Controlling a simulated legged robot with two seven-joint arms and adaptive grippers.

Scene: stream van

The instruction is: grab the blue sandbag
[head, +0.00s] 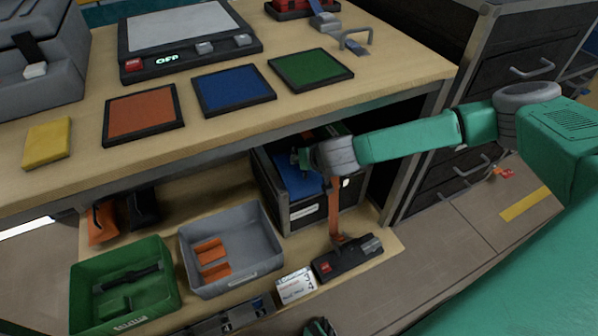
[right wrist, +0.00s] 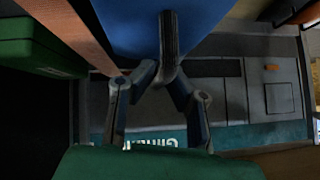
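The blue sandbag (head: 298,182) lies inside a dark open bin (head: 300,215) on the shelf under the bench. My right gripper (head: 303,159) reaches in from the right, just above the bag and below the bench top. In the right wrist view the blue sandbag (right wrist: 125,20) fills the top middle. There my right gripper's fingers (right wrist: 168,50) are closed together against the bag, seeming to pinch its top part; the exact contact is hidden.
The bench front edge (head: 380,118) is close above my right arm. An orange strap (head: 335,208) and a black device (head: 347,259) are in front of the bin. A grey tray (head: 254,238) and a green tray (head: 97,262) stand left. A drawer cabinet (head: 440,155) is right.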

